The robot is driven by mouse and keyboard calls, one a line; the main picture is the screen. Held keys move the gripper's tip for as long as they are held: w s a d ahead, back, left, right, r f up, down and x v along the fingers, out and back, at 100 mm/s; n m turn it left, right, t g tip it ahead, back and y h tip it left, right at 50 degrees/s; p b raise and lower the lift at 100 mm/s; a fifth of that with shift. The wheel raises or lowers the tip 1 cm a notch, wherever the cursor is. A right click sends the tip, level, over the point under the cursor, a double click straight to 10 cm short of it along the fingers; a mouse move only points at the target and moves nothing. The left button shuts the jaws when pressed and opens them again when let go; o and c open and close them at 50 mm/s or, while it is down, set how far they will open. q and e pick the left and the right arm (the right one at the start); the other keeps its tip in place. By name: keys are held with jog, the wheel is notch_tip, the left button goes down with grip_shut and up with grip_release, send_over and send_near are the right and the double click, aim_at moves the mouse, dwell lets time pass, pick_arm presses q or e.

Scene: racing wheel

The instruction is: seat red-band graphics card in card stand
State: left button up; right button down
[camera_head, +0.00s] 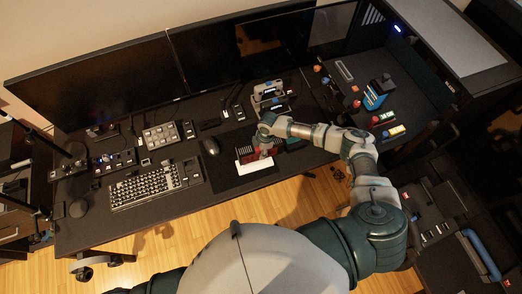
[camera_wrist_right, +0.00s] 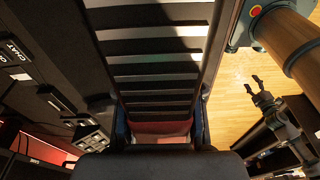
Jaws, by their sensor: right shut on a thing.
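The red-band graphics card (camera_head: 247,151) is over the dark mat near the desk's front edge, mostly behind my right gripper (camera_head: 264,148). The gripper is shut on the card. In the right wrist view the card's red band (camera_wrist_right: 160,127) shows between the fingers of the right gripper (camera_wrist_right: 160,138). A pale, low card stand (camera_head: 256,165) is right below the card in the head view; whether they touch is unclear. In the wrist view a small black claw, apparently my left gripper (camera_wrist_right: 262,93), shows spread and empty over the floor.
A keyboard (camera_head: 145,188) and a mouse (camera_head: 211,146) lie to the left. A grey rack (camera_head: 270,93) stands behind my gripper. A blue bottle-like item (camera_head: 377,93) and small coloured boxes are at the right. Monitors (camera_head: 95,82) line the back.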

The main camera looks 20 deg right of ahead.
jog(key=shift+f+b, duration=0.95)
jog(key=shift+f, duration=0.5)
jog(key=c, duration=0.7)
grip_release()
jog(key=shift+o, duration=0.2)
jog(key=shift+s, duration=0.1)
jog(key=r, duration=0.4)
jog(key=d+r, duration=0.1)
jog(key=r, duration=0.6)
jog(key=shift+d+r, duration=0.4)
